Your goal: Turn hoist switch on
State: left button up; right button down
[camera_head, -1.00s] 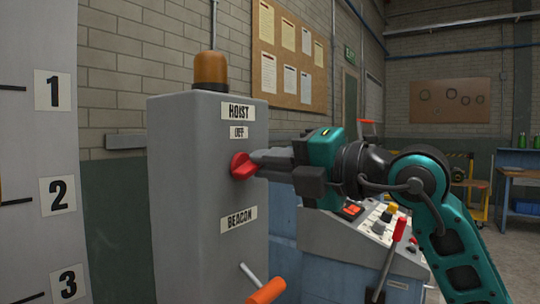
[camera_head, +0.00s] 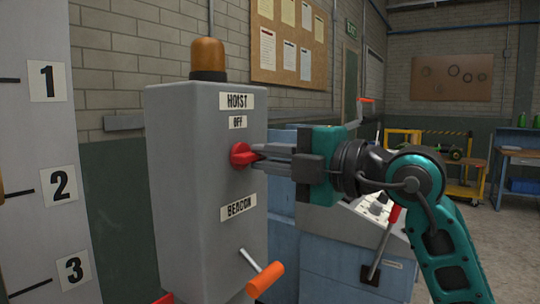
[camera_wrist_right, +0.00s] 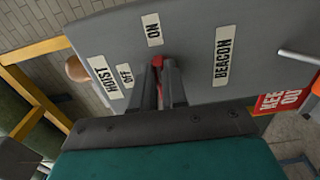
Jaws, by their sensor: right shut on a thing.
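The red hoist switch knob (camera_head: 241,155) is on the front face of the grey box (camera_head: 176,190), below the HOIST and OFF labels and above the BEACON label. My right gripper (camera_head: 262,152) reaches in from the right and is shut on the knob. In the right wrist view the red knob (camera_wrist_right: 158,62) shows between the two grey fingers. That view also shows an ON label (camera_wrist_right: 152,30) on the side of the knob away from my gripper's lower edge, and the OFF label (camera_wrist_right: 125,75) beside it. My left gripper is not in view.
An amber beacon (camera_head: 208,55) tops the box. An orange-handled lever (camera_head: 265,280) sticks out below the BEACON label. A control console with a red-handled lever (camera_head: 392,218) stands behind my right arm. A panel numbered 1 to 3 (camera_head: 30,130) is at the left.

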jog(key=c, duration=1.2)
grip_release()
jog(key=shift+o, duration=0.2)
jog(key=v, duration=1.3)
jog(key=shift+b, duration=0.45)
